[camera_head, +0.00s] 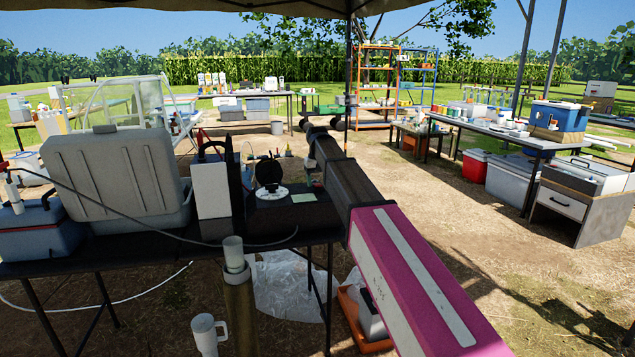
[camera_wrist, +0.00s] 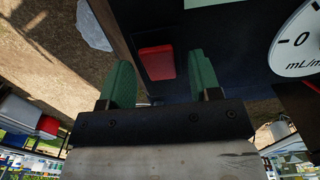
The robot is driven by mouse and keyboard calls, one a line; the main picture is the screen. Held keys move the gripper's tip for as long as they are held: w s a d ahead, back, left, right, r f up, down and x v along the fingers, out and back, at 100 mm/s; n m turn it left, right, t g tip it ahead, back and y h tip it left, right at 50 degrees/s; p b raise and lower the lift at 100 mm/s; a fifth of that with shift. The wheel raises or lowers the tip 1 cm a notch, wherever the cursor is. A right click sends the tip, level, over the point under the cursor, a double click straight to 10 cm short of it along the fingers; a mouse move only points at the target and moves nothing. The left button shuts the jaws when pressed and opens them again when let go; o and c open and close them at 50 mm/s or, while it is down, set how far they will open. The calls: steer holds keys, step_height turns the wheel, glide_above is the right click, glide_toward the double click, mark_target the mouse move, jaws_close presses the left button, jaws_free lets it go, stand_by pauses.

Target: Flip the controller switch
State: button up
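The red controller switch (camera_wrist: 157,63) sits on a dark panel in the wrist view. My gripper (camera_wrist: 162,80) is open, with one green finger to each side of the switch in the picture. Nothing is held between the fingers. Whether they touch the panel, I cannot tell. The controller's round white dial (camera_wrist: 300,42), marked 0 and mL/min, is to the right. I cannot make out the switch there.
A grey case (camera_head: 118,185) and a white-fronted box (camera_head: 211,190) stand left of the dial on the black table (camera_head: 150,250). A thin hose loops along the front edge.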

mark_target(318, 184)
steer(key=shift+r, duration=0.15)
step_height(318, 184, up, 11)
steer(key=shift+f, duration=0.2)
stand_by(0.3)
